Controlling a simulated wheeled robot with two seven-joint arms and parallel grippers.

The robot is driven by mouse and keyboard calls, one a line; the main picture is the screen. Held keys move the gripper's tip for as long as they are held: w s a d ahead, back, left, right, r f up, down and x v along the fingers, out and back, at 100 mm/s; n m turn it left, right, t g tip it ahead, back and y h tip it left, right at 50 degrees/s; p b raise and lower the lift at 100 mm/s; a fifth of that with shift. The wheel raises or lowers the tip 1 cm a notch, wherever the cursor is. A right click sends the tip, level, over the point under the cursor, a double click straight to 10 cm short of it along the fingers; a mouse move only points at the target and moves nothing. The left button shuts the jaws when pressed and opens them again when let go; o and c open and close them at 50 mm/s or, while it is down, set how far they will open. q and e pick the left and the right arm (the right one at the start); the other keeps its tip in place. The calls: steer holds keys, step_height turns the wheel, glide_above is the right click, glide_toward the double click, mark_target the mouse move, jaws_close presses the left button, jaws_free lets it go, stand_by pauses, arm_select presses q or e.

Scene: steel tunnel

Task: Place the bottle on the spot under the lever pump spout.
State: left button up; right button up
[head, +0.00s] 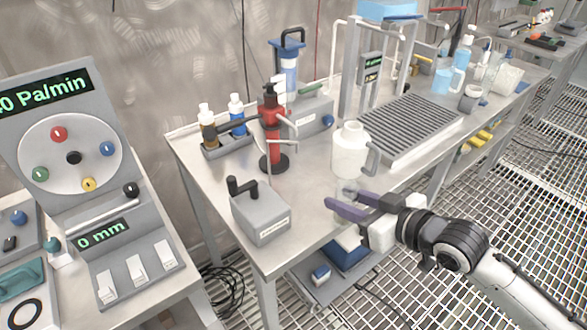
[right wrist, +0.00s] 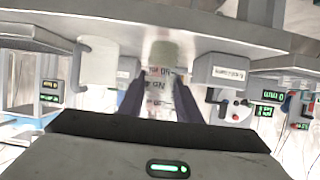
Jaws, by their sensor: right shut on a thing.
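My right gripper (head: 345,209), with purple fingers, is at the front edge of the steel table, shut on a small clear bottle (head: 346,188). In the right wrist view the pale, translucent bottle (right wrist: 160,78) shows between the two dark fingers, with blurred marks on it. Whether its base touches the table cannot be told. The red lever pump (head: 271,132) stands farther back and left, with a dark lever and a thin spout. A dark round base (head: 280,165) lies at its foot. The spot under the spout is not clearly distinguishable. My left gripper is not in view.
A grey box with a black crank (head: 261,218) stands left of the gripper, and a white jug (head: 349,150) behind it. Dropper bottles in a rack (head: 227,148) stand left of the pump. Bare tabletop (head: 310,175) lies between the jug and the pump.

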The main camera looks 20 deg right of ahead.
steer(key=w+a, duration=0.1)
steer(key=w, duration=0.3)
steer(key=w+a, duration=0.2)
steer(key=w, duration=0.2)
steer(key=w+a, duration=0.1)
steer(key=w, duration=0.3)
steer(key=shift+w+a, duration=0.2)
steer(key=shift+a, duration=0.15)
steer(key=w, duration=0.1)
steer(key=w+a, duration=0.1)
steer(key=w, duration=0.1)
steer(key=shift+w+a, duration=0.15)
steer(key=shift+w, duration=0.05)
steer(key=shift+s+f, duration=0.15)
steer(key=shift+f, duration=0.5)
steer(key=shift+f, duration=0.15)
steer(key=o, duration=1.1)
steer(key=p+v, duration=0.1)
steer(key=v, duration=1.1)
